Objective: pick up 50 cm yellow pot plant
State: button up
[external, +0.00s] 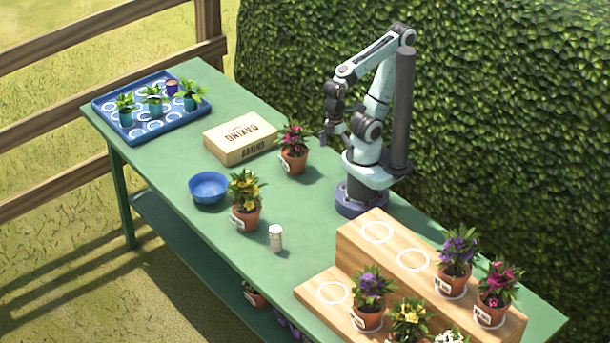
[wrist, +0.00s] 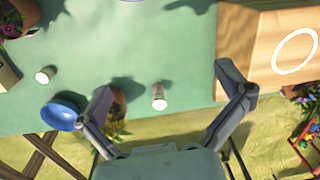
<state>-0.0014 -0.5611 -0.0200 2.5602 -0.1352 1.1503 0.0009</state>
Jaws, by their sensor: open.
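In the external view, a terracotta pot with yellow flowers (external: 245,216) stands upright on the green table, between the blue bowl and a small white jar. A second yellow-flowered plant (external: 410,318) stands on the lower wooden step at the front right. The pot tags are too small to read. My gripper (external: 333,127) is raised above the table, apart from both plants. In the wrist view my gripper (wrist: 168,93) has its fingers spread, with nothing held. A terracotta pot (wrist: 119,99) shows partly behind the left finger, with yellow flowers below it.
The blue bowl (external: 209,187), white jar (external: 276,238), cardboard box (external: 240,138) and pink-flowered pot (external: 293,150) stand near the table plant. A blue tray (external: 152,130) is at the far left. The wooden steps (external: 370,250) hold several potted plants at right. The table's middle has free room.

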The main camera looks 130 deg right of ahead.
jog(key=w+r+n+t, duration=0.3)
jog(key=w+n, duration=0.1)
jog(key=w, duration=0.3)
jog(key=g, duration=0.3)
send_over(247, 211)
jog(key=shift+h, duration=0.4)
jog(key=f, duration=1.9)
jog(key=shift+s+d+f, duration=0.1)
jog(key=shift+s+d, duration=0.05)
jog(key=shift+d, duration=0.1)
notch_tip(247, 211, down, 5)
jog(key=shift+r, duration=0.1)
jog(key=shift+f, duration=0.65)
jog(key=c, duration=0.9)
